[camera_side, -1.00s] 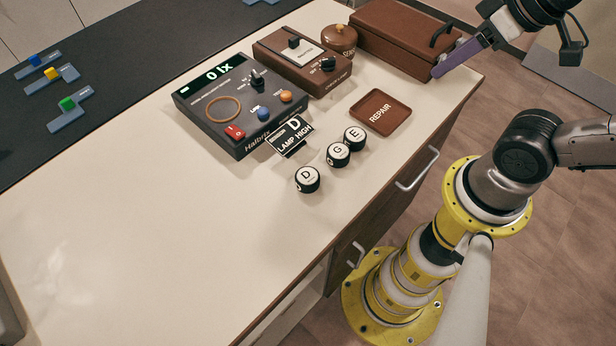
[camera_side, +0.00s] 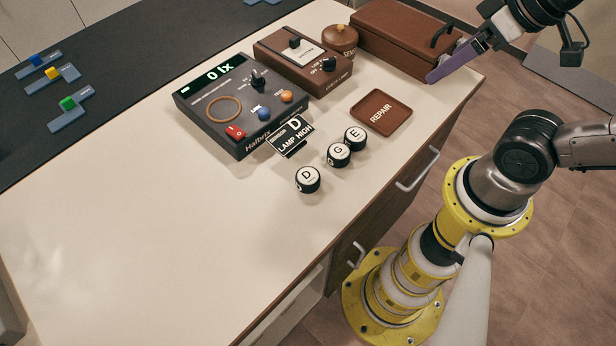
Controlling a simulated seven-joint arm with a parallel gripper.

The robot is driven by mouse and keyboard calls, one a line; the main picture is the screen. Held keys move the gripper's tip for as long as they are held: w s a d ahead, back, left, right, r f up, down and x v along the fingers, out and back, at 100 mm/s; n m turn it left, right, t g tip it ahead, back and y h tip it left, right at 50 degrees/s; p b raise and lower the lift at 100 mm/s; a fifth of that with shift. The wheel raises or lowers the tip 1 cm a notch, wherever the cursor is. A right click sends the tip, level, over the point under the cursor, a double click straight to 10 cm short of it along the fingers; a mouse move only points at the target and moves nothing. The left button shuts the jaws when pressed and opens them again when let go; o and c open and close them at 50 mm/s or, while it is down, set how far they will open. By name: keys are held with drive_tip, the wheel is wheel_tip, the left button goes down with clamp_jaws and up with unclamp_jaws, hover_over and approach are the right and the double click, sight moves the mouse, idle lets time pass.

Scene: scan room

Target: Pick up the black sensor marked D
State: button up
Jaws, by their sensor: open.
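The black sensor marked D (camera_side: 307,179) stands on the cream counter with its white lettered top facing up. It is the nearest of three similar round sensors in a slanting row. The sensor marked G (camera_side: 339,155) and the sensor marked E (camera_side: 355,139) stand behind it to the right, close together. My gripper (camera_side: 432,77) is at the upper right, near the counter's right edge, with its purple finger part pointing down and left. It is well apart from sensor D and nothing shows in it.
A sign reading "D LAMP HIGH" (camera_side: 290,137) stands just behind the sensors, before a dark meter reading 0 lx (camera_side: 215,95). A brown REPAIR tray (camera_side: 381,111) lies to the right. Brown boxes (camera_side: 405,35) stand behind. The counter's left front (camera_side: 140,240) is clear.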

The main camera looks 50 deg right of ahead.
drive_tip(key=m+g, duration=0.6)
drive_tip(key=m, duration=1.1)
hover_over(308, 176)
wheel_tip(308, 176, down, 10)
drive_tip(key=r, duration=0.1)
wheel_tip(308, 176, down, 14)
drive_tip(key=c, duration=1.5)
